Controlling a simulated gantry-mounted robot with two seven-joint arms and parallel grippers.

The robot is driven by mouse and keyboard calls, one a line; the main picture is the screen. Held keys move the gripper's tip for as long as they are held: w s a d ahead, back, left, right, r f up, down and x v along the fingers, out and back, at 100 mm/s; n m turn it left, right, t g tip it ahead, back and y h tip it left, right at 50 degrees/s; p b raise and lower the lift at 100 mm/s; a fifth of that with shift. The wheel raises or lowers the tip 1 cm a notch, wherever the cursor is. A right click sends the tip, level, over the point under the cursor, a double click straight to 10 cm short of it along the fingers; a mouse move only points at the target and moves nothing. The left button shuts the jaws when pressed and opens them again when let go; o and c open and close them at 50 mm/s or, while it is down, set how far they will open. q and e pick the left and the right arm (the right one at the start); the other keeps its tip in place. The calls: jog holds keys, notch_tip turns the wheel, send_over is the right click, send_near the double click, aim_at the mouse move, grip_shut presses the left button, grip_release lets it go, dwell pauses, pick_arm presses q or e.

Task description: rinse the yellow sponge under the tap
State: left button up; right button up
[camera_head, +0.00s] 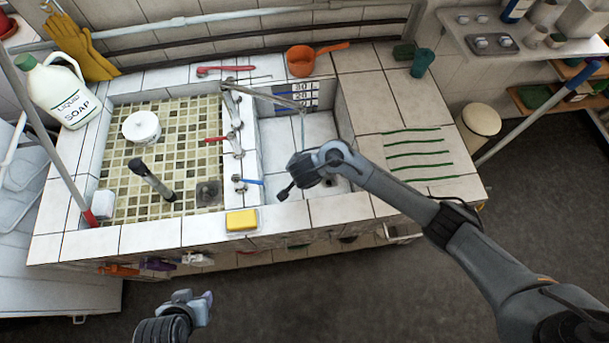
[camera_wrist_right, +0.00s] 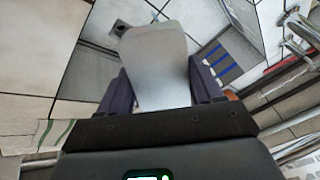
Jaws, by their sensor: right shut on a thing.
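The yellow sponge (camera_head: 241,220) lies in a pale dish on the front tiled rim, left of the right-hand basin (camera_head: 318,128). The tap (camera_head: 268,96) reaches over that basin, and a thin pale line that looks like water hangs below its spout. My right gripper (camera_head: 291,180) is over the front of this basin, right of the sponge and apart from it. In the right wrist view its dark fingers are shut on a smooth pale grey thing (camera_wrist_right: 155,62) that I cannot identify. My left gripper (camera_head: 198,304) is low, in front of the sink; its opening is unclear.
A blue-handled valve (camera_head: 248,182) is behind the sponge. A soap jug (camera_head: 62,92) stands at the left; an orange pan (camera_head: 303,61) is behind. The right drainboard (camera_head: 392,95) is mostly clear.

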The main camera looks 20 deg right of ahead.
jog(key=w, duration=0.1)
jog(key=b, duration=0.1)
jog(key=w+f+b, duration=0.1)
jog(key=shift+w+d, duration=0.25)
jog(key=shift+w, duration=0.1)
jog(key=w+d+f+b, duration=0.1)
jog(key=w+b, duration=0.4)
jog(key=w, duration=0.2)
jog(key=shift+w+d, duration=0.15)
jog(key=shift+w, duration=0.05)
dwell(0.4)
jog(key=s+p, duration=0.3)
jog(key=s+a+p, duration=0.1)
jog(key=s+p, duration=0.1)
jog(key=shift+s+r, duration=0.1)
jog(key=shift+s, duration=0.1)
jog(key=shift+s+a+p, duration=0.2)
jog(key=shift+s+p, duration=0.5)
jog(key=shift+s, duration=0.55)
